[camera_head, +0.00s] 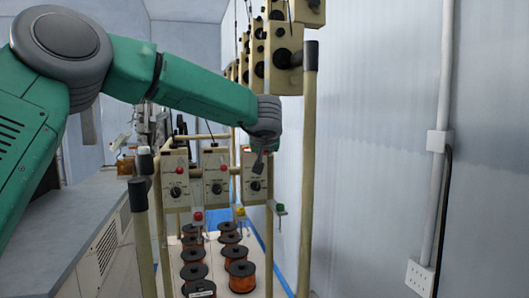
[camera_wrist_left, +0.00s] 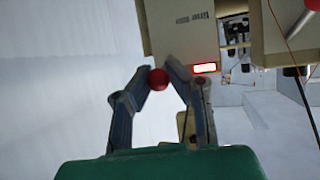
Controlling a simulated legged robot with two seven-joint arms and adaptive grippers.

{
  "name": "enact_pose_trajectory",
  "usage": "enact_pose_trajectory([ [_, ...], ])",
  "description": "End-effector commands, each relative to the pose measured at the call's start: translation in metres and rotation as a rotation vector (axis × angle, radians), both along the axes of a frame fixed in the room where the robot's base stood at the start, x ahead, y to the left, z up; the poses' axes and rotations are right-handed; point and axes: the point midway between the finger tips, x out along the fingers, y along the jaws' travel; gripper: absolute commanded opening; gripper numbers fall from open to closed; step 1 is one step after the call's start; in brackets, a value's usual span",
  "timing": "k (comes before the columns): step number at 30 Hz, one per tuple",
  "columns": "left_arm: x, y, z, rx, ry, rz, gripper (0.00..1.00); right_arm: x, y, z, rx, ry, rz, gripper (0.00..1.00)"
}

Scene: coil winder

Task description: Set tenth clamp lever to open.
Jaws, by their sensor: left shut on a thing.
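My left gripper (camera_head: 258,168) reaches in front of the rightmost of three beige control boxes (camera_head: 252,187) in the head view. In the left wrist view its two blue-grey fingers (camera_wrist_left: 160,72) close around a small round red knob (camera_wrist_left: 158,79), which looks like a lever's end. A beige box (camera_wrist_left: 183,28) with small print is just beyond the fingertips. The shaft of the knob is hidden, and I cannot tell the lever's position or its number. My right gripper is not in view.
Several copper wire spools (camera_head: 238,277) stand on the white base below the boxes. Levers with red (camera_head: 197,217), yellow (camera_head: 240,212) and green (camera_head: 279,209) parts hang there. A beige post (camera_head: 308,170) stands at the right, before the wall. More beige boxes (camera_head: 283,60) are above.

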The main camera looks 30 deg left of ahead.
Motion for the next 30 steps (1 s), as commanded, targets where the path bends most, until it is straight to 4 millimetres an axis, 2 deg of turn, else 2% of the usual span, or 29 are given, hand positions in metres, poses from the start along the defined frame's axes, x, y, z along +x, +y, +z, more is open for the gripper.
enact_pose_trajectory([
  [13,0.001,0.000,0.001,0.000,-0.002,-0.003,0.00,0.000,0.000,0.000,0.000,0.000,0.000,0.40],
  [15,0.001,0.000,0.001,0.000,-0.002,-0.002,0.30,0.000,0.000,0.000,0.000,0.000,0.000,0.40],
  [16,0.001,0.000,0.001,0.000,-0.002,-0.002,0.38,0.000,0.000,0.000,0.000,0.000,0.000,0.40],
  [26,-0.003,0.000,0.003,-0.001,-0.004,-0.001,0.38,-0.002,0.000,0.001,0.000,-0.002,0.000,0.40],
  [30,-0.012,-0.007,0.009,-0.001,-0.005,-0.003,0.38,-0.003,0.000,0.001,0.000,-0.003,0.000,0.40],
])
